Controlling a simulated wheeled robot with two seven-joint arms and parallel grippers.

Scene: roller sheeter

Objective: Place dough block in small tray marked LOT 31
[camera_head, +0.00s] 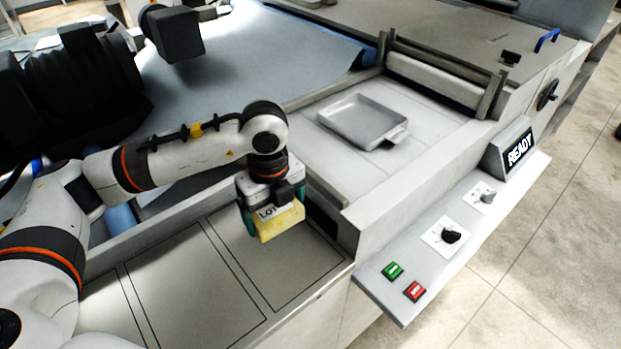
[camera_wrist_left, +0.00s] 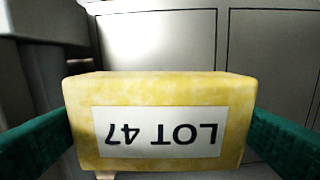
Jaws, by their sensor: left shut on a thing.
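A yellow dough block (camera_head: 283,225) with a white label is held between the green fingertips of my left gripper (camera_head: 270,212), which is shut on it. In the left wrist view the block (camera_wrist_left: 160,88) fills the space between the fingers, and its label reads LOT 47, upside down. The gripper holds it over the front metal surface with outlined rectangles. A small grey tray (camera_head: 362,121) with a low rim lies on the machine bed, up and right of the gripper. It looks empty, and I cannot read any lot mark on it. My right gripper is not seen.
A raised metal wall (camera_head: 358,222) stands between the front surface (camera_head: 195,285) and the control ledge. A roller (camera_head: 435,83) crosses behind the tray.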

